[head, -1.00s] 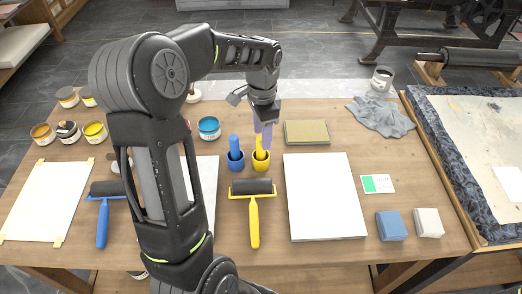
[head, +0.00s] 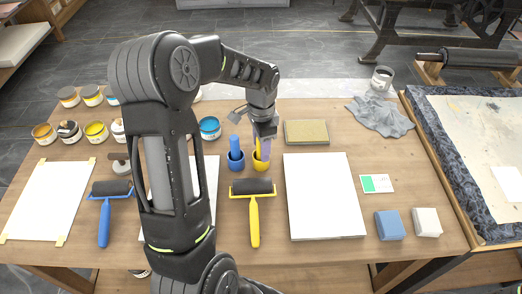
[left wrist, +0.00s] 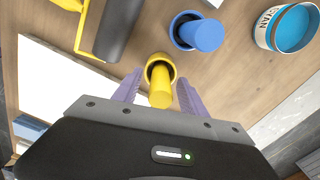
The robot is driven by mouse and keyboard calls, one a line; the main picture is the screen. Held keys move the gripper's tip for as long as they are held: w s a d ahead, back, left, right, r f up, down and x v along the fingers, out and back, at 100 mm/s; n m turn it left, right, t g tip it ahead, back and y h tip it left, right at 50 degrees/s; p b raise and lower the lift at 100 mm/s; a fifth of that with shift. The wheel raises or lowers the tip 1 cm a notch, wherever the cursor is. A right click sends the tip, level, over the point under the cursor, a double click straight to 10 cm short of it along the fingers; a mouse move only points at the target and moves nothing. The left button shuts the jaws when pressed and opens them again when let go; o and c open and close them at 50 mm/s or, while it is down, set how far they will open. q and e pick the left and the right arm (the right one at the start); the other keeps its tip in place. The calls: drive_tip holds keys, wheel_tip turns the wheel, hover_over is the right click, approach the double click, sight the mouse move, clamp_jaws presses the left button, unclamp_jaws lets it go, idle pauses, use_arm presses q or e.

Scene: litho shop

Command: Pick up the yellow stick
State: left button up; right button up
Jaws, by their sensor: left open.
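The yellow stick (left wrist: 160,90) stands in a yellow cup (left wrist: 151,64), and in the left wrist view it lies between my two purple fingers. In the head view the stick (head: 258,147) rises from its cup (head: 260,166), partly hidden by my fingers. My left gripper (head: 264,150) is above the cup, pointing down. It is open, and its fingers (left wrist: 158,92) stand on either side of the stick with a gap showing on each side. My right gripper is not in view.
A blue stick (head: 234,144) in a blue cup (head: 236,162) stands just left of the yellow one. A cyan tin (head: 209,128) is behind it. A yellow roller (head: 253,207) lies in front. A white board (head: 325,197) and a tan block (head: 306,132) are to the right.

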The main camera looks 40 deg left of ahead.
use_arm(q)
drive_tip(key=shift+c, duration=0.3)
clamp_jaws()
idle(0.5)
